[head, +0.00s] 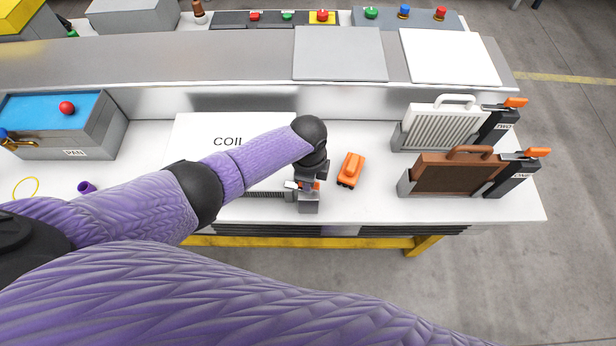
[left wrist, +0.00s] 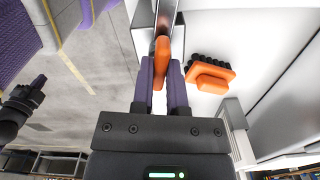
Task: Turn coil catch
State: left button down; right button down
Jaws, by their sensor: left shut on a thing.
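The coil catch is on a grey block (head: 309,205) at the front edge of the bench, beside the white panel marked COIL (head: 215,130). Its orange handle (left wrist: 162,48) shows between the fingers in the left wrist view. My left gripper (head: 308,186) reaches down over the catch, and in the left wrist view its purple fingers (left wrist: 163,75) are shut on the orange handle. In the head view the gripper and arm hide most of the catch and part of the panel.
An orange brush (head: 351,169) lies just right of the gripper. Further right stand a white finned unit (head: 440,127) and a brown filter unit (head: 455,174), each beside an orange-handled catch. A box marked PAN (head: 75,140) stands at left. The bench between brush and units is clear.

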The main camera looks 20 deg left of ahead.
dwell(0.4)
pick_arm(q)
jog(key=c, duration=0.6)
grip_release()
jog(key=shift+c, duration=0.2)
notch_tip(320, 180, up, 9)
jog(key=p, duration=0.4)
jog(key=shift+r, duration=0.5)
